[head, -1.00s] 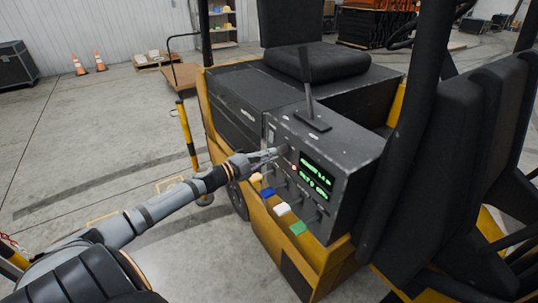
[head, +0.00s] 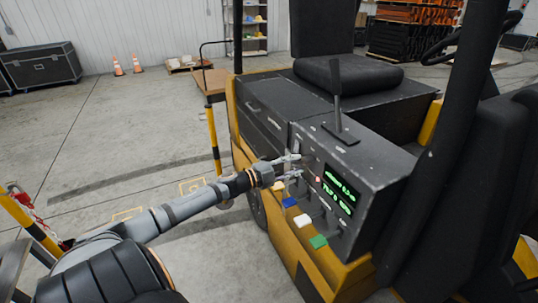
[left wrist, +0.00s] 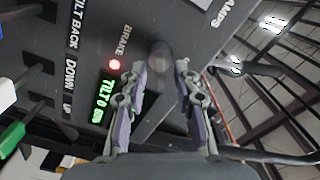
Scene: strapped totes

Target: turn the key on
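The dark control panel (head: 352,160) of the yellow and black truck has a green lit display (head: 340,190). In the left wrist view a round grey piece (left wrist: 160,54) sits on the panel near the BRAKE label; it may be the key or its switch, but I cannot tell its turn position. My left gripper (head: 298,166) is at the panel face with its two fingers spread. In the left wrist view the fingertips (left wrist: 160,68) stand on either side of the round piece, with a gap between them, and no grip shows. My right gripper is out of view.
A red light (left wrist: 114,65) glows beside the BRAKE label. Levers with blue (head: 289,202), white (head: 302,220) and green (head: 318,241) knobs stick out below the panel. A black lever (head: 337,105) stands on top. Open floor lies to the left.

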